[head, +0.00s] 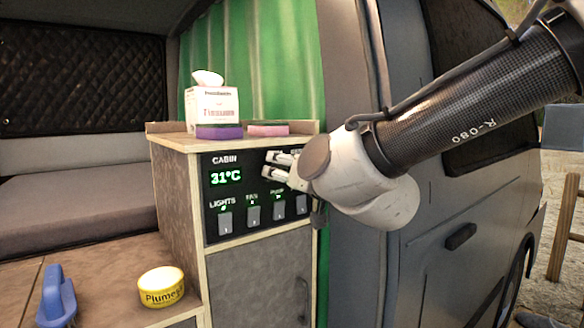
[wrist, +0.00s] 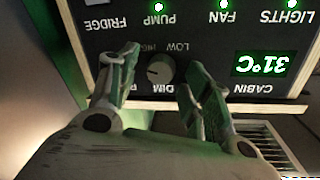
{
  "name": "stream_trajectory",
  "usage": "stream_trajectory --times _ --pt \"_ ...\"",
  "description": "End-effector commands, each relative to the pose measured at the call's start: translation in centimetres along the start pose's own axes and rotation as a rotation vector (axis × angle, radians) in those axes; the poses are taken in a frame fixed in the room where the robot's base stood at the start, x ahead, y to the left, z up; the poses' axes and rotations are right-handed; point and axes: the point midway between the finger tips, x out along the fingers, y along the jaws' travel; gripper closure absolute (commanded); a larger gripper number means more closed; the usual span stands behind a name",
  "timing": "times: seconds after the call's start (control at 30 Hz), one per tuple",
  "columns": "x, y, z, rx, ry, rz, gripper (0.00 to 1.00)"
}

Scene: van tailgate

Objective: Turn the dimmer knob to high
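The dimmer knob (wrist: 160,71) is a small round dark knob on the black control panel (wrist: 100,30). The wrist view shows it upside down, with the words LOW and HIGH beside it; the DIM label is partly covered by a finger. A small light mark shows on the knob, but its exact setting is hard to tell. My gripper (head: 271,164) is open at the panel's upper right in the head view, its fingers apart. In the wrist view one finger is on each side of the knob, with visible gaps. My gripper hides the knob in the head view.
Switches (head: 252,215) for lights, fan and pump run along the panel's bottom, beneath green lamps. The display (head: 226,178) reads 31°C. A tissue box (head: 212,106), a purple block (head: 219,132) and a pink sponge (head: 268,130) sit on the cabinet. A yellow tin (head: 161,290) and blue object (head: 57,298) are lower left.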

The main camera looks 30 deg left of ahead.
Motion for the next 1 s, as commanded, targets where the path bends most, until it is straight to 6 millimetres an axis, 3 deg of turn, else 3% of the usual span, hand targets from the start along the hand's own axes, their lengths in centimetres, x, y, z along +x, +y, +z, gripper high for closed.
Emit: stream_trajectory --times 0.2,0.33,0.7,1.0 --pt "-0.1 0.0 0.0 -0.001 -0.001 0.000 0.51" --pt "-1.2 -0.1 0.0 0.000 0.000 -0.001 0.51" --pt "-9.1 0.0 -0.2 0.002 0.002 -0.003 0.51" --pt "-12.1 0.1 -0.1 0.000 0.000 0.000 0.51"
